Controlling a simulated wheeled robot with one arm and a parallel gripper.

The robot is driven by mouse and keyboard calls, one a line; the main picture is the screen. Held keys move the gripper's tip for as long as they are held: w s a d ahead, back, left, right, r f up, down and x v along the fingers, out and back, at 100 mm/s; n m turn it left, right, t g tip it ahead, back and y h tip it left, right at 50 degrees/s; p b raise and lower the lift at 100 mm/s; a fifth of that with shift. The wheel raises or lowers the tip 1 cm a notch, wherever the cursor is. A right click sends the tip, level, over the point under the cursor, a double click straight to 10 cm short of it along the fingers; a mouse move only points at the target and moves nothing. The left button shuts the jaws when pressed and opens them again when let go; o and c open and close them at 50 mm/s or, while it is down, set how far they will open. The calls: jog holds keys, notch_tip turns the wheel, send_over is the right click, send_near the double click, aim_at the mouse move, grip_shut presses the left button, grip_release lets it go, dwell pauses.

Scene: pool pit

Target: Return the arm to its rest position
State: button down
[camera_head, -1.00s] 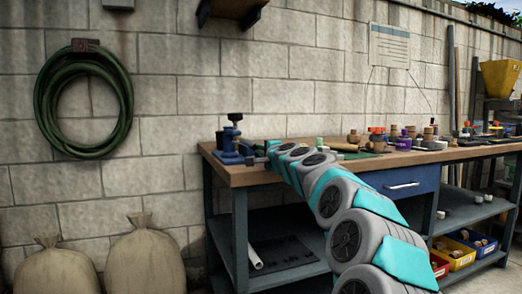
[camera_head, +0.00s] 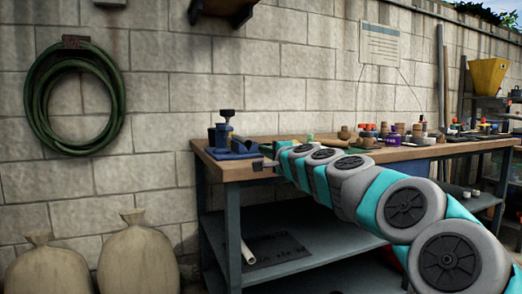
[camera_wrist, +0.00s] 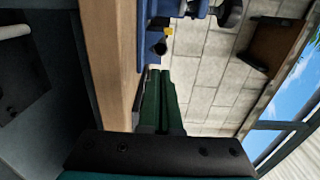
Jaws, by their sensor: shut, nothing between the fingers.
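My arm reaches from the lower right of the head view toward the left end of the workbench (camera_head: 245,170). My gripper (camera_head: 262,164) is small there, by the bench's front edge near a blue vise (camera_head: 232,148). In the wrist view my gripper's two dark green fingers (camera_wrist: 161,76) lie together, shut with nothing between them. They point along the bench edge (camera_wrist: 108,60), with the blue vise (camera_wrist: 150,35) ahead of them. I cannot tell the exact gap between the fingers and the bench.
Small bottles and jars (camera_head: 392,138) stand along the bench's back. A lower shelf (camera_head: 290,240) holds a white tube (camera_head: 246,252). Two sacks (camera_head: 137,255) sit by the wall at left, below a coiled green hose (camera_head: 75,100). A wall shelf (camera_head: 225,8) hangs above.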

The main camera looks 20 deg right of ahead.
jog(key=s+a+f+n+g+y+p, duration=0.1)
jog(key=s+a+f+n+g+y, duration=0.1)
jog(key=s+a+n, duration=0.35)
jog(key=s+a+f+n+g+y+p, duration=0.1)
jog(key=s+a+f+n+g+y, duration=0.15)
jog(key=a, duration=0.65)
jog(key=s+a+f+n+g+y+p, duration=0.15)
jog(key=s+a+f+n+g, duration=0.35)
jog(key=s+a+f, duration=0.55)
jog(key=s+d+f+n+g+h+p, duration=0.1)
jog(key=s+f+n+g, duration=0.1)
jog(key=s+f, duration=0.4)
jog(key=s+f+n+g+h+p, duration=0.1)
jog(key=s+f+g+h, duration=0.2)
jog(key=s, duration=0.5)
jog(key=s+d+f+g+h+p, duration=0.1)
jog(key=s+d+f+g, duration=0.1)
jog(key=s, duration=0.7)
jog(key=s+d+f+n+g+h+p, duration=0.1)
jog(key=s+d+f+g, duration=0.2)
jog(key=s, duration=0.7)
jog(key=d+f, duration=0.2)
jog(key=d, duration=0.1)
jog(key=shift+d+f+n+h, duration=0.3)
jog(key=shift+w, duration=0.1)
